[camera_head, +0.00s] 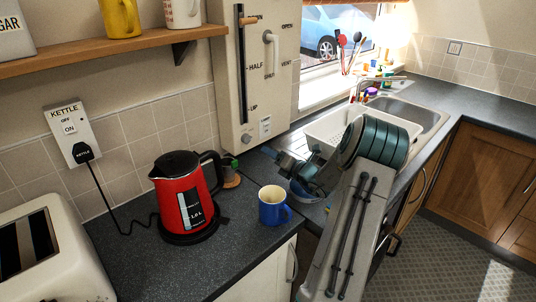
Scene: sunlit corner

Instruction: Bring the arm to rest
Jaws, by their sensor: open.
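My arm (350,230) rises from the lower right and bends at a large grey-green joint in front of the sink. My gripper (270,153) is beyond that joint, small and partly hidden by my own arm. It is open, hangs over the counter by the wall panel, and no object shows between its fingers. A blue mug (272,208) stands upright on the counter below it, apart from it. A red kettle (183,200) stands further left.
A bluish bowl (307,192) sits close beside my arm. A white dish rack (325,131) and steel sink (408,113) lie behind it. A shelf (110,50) juts out upper left above a toaster (45,255). Floor (450,262) at right is clear.

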